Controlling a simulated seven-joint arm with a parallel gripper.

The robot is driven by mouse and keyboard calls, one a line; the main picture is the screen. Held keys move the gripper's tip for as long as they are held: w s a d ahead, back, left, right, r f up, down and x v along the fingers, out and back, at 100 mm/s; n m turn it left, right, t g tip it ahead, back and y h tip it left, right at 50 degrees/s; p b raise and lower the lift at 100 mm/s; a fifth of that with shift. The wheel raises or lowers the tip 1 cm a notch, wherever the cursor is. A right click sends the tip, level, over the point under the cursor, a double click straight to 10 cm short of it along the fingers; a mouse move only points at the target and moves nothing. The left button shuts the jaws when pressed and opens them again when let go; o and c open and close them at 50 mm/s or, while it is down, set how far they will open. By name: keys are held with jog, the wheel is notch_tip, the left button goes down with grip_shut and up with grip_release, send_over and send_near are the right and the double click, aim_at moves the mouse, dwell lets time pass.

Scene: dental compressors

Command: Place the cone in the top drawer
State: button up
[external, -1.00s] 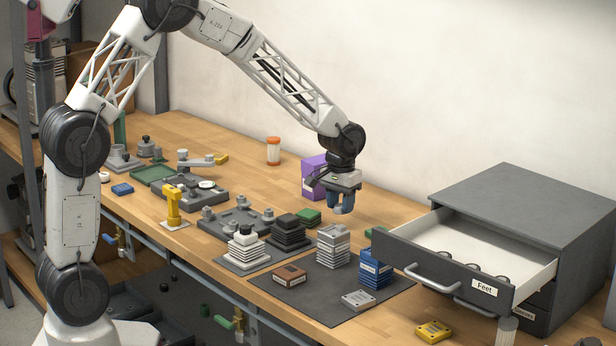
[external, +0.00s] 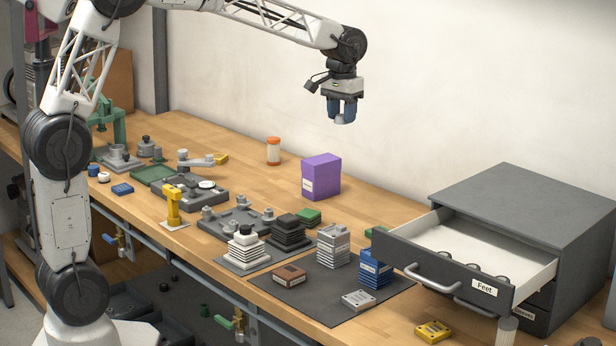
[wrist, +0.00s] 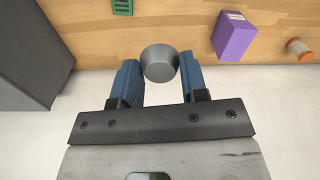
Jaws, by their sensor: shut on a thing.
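My gripper (external: 343,112) is raised high above the bench, above and slightly right of the purple box. Its blue fingers are shut on a grey cone (wrist: 159,63), which shows between the fingertips in the wrist view (wrist: 160,85). In the external view only a small light part of the cone (external: 341,119) shows below the fingers. The top drawer (external: 485,252), labelled "Feet", is pulled open from the dark grey cabinet (external: 530,205) at the right. Several dark round feet lie inside it near its front wall.
The purple box (external: 321,177) and an orange-capped jar (external: 273,151) stand at the back of the bench. Stacked blocks (external: 333,246) stand on and around a dark mat (external: 305,300) left of the drawer. The air between gripper and drawer looks clear.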

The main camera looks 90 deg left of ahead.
notch_tip(320, 180, up, 2)
jog(key=shift+r, duration=0.15)
jog(key=w+d, duration=0.2)
jog(key=d, duration=0.1)
jog(key=w+d, duration=0.2)
jog(key=d, duration=0.1)
jog(key=w+d, duration=0.2)
jog(key=d, duration=0.2)
jog(key=shift+w+d+f, duration=0.1)
jog(key=shift+w+f, duration=0.15)
jog(key=shift+w, duration=0.05)
jog(key=w+d+m, duration=0.1)
jog(key=w+d, duration=0.2)
jog(key=d, duration=0.8)
jog(key=w+d, duration=0.3)
jog(key=d, duration=0.8)
jog(key=w+d+m, duration=0.1)
jog(key=w+d, duration=0.2)
jog(key=d, duration=0.8)
notch_tip(320, 180, down, 5)
jog(key=shift+s, duration=0.15)
jog(key=shift+f, duration=3.15)
